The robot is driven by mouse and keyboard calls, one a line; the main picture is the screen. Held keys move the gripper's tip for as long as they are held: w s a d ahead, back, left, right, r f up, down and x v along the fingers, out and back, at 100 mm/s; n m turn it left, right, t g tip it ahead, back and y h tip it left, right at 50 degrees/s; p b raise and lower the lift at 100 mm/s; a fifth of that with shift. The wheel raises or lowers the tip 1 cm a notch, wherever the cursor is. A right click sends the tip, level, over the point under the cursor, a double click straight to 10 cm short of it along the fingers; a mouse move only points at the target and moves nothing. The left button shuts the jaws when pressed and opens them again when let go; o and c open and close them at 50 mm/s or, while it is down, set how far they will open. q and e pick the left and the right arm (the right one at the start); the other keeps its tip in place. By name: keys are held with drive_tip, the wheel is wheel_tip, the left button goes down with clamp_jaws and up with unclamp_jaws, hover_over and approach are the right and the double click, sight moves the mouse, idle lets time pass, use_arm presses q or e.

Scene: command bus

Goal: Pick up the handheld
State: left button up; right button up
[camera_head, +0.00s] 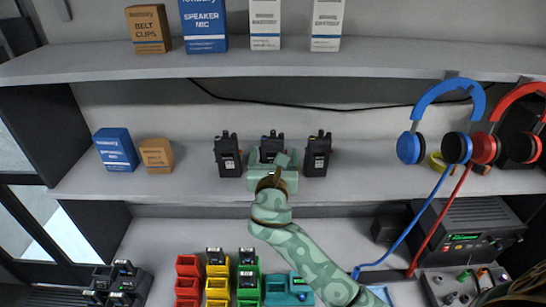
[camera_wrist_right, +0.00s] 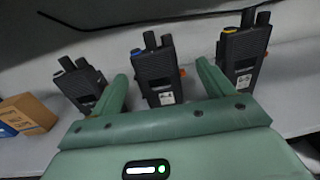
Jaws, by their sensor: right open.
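Three black handhelds stand upright in a row on the middle shelf: a left one (camera_head: 228,156), a middle one (camera_head: 271,145) and a right one (camera_head: 317,156). My right gripper (camera_head: 272,172), pale green, is in front of the middle handheld and hides its lower part in the head view. In the right wrist view the gripper (camera_wrist_right: 162,76) is open, with the middle handheld (camera_wrist_right: 155,74) showing between and beyond its fingers. The left handheld (camera_wrist_right: 80,86) and right handheld (camera_wrist_right: 243,50) stand outside the fingers. My left gripper is not in view.
Blue (camera_head: 116,150) and orange (camera_head: 156,155) boxes stand left on the middle shelf. Blue (camera_head: 408,148) and red (camera_head: 484,148) headsets hang at right, their cords running down. Coloured bins (camera_head: 217,288) and a radio unit (camera_head: 465,238) are below.

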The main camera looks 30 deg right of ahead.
sight(272, 148)
drive_tip(key=shift+w+d+r, duration=0.1)
drive_tip(key=shift+w+d, duration=0.15)
drive_tip(key=shift+w, duration=0.15)
drive_tip(key=x, duration=0.3)
drive_tip(key=shift+w+a+p, duration=0.2)
drive_tip(key=shift+w+p, duration=0.2)
drive_tip(key=shift+w, duration=0.1)
drive_tip(key=shift+w+d, duration=0.15)
drive_tip(key=shift+d, duration=0.05)
drive_tip(key=c, duration=0.4)
drive_tip(key=shift+a, duration=0.1)
drive_tip(key=c, duration=0.7)
drive_tip(key=shift+o, duration=0.2)
